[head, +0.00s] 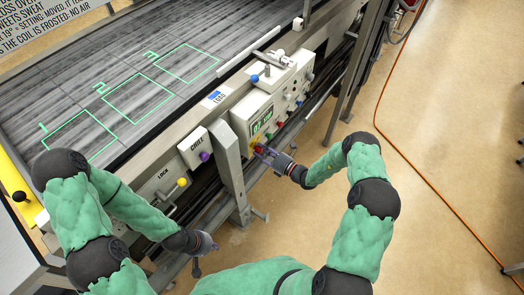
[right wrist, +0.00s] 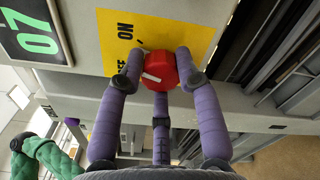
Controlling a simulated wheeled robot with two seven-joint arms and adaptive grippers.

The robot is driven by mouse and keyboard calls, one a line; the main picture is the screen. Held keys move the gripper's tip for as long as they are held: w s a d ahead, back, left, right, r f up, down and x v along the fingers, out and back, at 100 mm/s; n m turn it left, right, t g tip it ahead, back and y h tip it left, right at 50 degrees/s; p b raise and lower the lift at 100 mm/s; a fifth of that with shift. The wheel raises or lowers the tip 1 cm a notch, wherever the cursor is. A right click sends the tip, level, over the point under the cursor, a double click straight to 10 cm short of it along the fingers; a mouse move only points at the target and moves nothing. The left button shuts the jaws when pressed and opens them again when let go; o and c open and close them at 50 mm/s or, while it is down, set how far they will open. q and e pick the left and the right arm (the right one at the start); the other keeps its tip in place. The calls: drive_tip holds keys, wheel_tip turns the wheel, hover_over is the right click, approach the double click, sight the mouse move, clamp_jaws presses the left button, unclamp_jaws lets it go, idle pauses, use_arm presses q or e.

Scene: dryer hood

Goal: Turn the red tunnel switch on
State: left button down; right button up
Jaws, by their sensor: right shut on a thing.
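The red switch (right wrist: 160,68) is a round knob with a white pointer mark, on a yellow label plate (right wrist: 112,24) in the right wrist view. The mark points toward the left of that view. My right gripper (right wrist: 158,76) has its purple fingers closed around the knob, touching its sides. In the head view, my right gripper (head: 262,152) is at the lower front of the control box (head: 254,118), and its fingers mostly hide the switch. My left gripper (head: 206,250) hangs low, away from the box, below the machine's edge. Its finger opening is unclear.
A green display (right wrist: 35,32) sits beside the yellow plate. A "CHILL" box with a purple knob (head: 205,156) and a yellow "LOCK" knob (head: 182,182) are along the rail. A grey post (head: 228,165) stands between my grippers. The floor at right is open, crossed by an orange cable (head: 416,168).

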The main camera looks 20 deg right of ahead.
drive_tip(key=m, duration=0.5)
drive_tip(key=shift+w+d+r, duration=0.2)
drive_tip(key=shift+w+d, duration=0.1)
drive_tip(key=shift+m, duration=0.3)
drive_tip(key=o, duration=1.1)
drive_tip(key=shift+o, duration=0.2)
drive_tip(key=shift+f, duration=0.15)
drive_tip(key=shift+s+a, duration=0.1)
drive_tip(key=shift+s, duration=0.1)
drive_tip(key=v, duration=1.2)
